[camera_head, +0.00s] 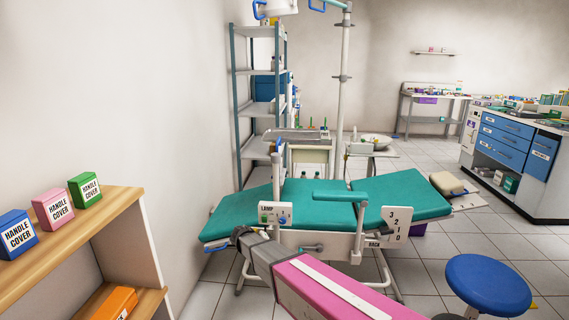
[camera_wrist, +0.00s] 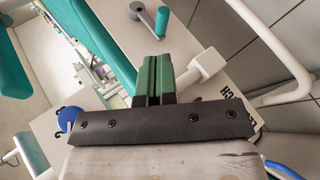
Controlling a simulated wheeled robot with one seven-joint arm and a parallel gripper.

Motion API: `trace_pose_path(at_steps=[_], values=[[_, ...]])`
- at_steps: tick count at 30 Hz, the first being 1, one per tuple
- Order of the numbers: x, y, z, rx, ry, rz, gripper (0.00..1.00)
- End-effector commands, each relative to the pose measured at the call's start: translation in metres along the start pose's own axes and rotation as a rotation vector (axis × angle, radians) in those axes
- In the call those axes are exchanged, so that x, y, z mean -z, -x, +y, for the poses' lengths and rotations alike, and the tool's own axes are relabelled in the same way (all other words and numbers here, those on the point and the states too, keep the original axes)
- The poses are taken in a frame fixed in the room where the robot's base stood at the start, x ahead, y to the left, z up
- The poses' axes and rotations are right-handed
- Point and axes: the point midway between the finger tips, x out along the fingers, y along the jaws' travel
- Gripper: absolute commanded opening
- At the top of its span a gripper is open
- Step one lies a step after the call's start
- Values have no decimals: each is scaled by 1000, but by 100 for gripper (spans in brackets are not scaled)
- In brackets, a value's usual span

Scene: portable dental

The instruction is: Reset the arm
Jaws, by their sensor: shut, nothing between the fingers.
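My gripper (camera_wrist: 157,62) shows in the wrist view as two green fingers pressed side by side, with nothing between them. In the head view, my pink and grey arm reaches from the lower right toward the near side of the dental chair (camera_head: 405,190). The arm's far end is beside the white panel marked LAMP (camera_head: 275,214); the fingers are too small to make out there. In the wrist view, the fingers are in front of white chair parts and a teal padded surface (camera_wrist: 95,35). I cannot tell whether they touch anything.
A wooden shelf (camera_head: 130,200) with HANDLE COVER boxes (camera_head: 54,207) stands at the left. A blue stool (camera_head: 488,283) is at the lower right. A tall rack (camera_head: 238,90) stands behind the chair. A blue-drawered cabinet (camera_head: 505,142) is at the right. Tiled floor is open between chair and cabinet.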

Motion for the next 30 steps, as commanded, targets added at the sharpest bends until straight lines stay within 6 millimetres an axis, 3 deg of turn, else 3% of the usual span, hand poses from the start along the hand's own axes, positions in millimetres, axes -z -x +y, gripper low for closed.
trace_pose_path(at_steps=[1, 9, 18, 24, 30], values=[[-27, -17, 16, 55, -10, -33, 0], [-122, -78, 61, 366, -78, -150, 0], [-222, -105, 99, 698, -223, -197, 0], [-266, -106, 116, 859, -323, -187, 0], [-280, -105, 122, 925, -369, -175, 0]])
